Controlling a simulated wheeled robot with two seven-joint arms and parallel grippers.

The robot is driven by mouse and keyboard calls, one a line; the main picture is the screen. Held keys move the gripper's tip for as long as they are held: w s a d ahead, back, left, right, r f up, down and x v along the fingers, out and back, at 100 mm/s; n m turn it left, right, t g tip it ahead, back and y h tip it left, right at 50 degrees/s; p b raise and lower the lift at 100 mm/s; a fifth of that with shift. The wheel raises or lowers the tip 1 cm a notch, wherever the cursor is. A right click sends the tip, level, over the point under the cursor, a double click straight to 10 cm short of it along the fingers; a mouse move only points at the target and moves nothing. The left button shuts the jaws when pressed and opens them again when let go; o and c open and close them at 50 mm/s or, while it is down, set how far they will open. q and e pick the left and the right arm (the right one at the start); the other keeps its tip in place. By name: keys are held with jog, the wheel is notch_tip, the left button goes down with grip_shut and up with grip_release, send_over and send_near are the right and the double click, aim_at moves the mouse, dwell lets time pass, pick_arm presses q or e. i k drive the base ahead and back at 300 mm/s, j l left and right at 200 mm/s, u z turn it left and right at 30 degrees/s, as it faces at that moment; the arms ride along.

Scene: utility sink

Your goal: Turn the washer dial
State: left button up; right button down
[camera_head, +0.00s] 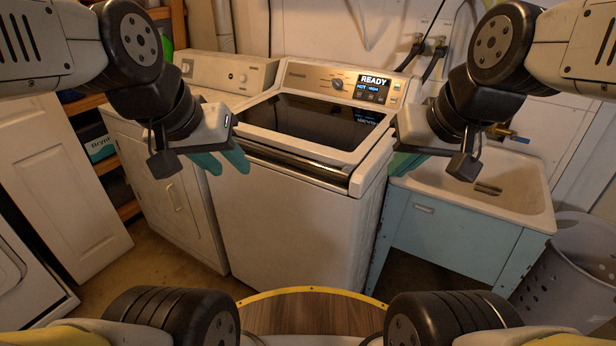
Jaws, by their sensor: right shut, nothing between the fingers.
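The white washer (290,215) stands in the middle, its dark glass lid closed. Its dial (337,84) is a small dark knob on the back control panel (310,74), left of the lit display (374,86) that reads READY. My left gripper (229,166) hangs by the washer's front left corner, teal fingers apart and empty. My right gripper (402,163) is at the washer's right side near the sink, shut and empty, its fingers partly hidden by its own housing. Both grippers are well in front of the dial and touch nothing that I can see.
A blue utility sink (450,235) with a white basin stands to the right, with brass taps (508,133) behind. A grey perforated basket (570,270) is at the far right. A white dryer (160,190) stands left of the washer. The space above the washer lid is clear.

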aim_at(338, 83)
jog(key=i+j+z, duration=0.15)
jog(key=z, duration=0.35)
jog(key=i+j+z, duration=0.1)
jog(key=j+z, duration=0.15)
jog(key=z, duration=0.2)
jog(key=i+j+z, duration=0.1)
jog(key=j, duration=0.4)
jog(key=i+j+z, duration=0.1)
jog(key=j, duration=0.45)
jog(key=i+j+z, duration=0.1)
jog(key=j, duration=0.45)
jog(key=i+j+z, duration=0.15)
jog(key=j, duration=0.4)
jog(key=i, duration=0.05)
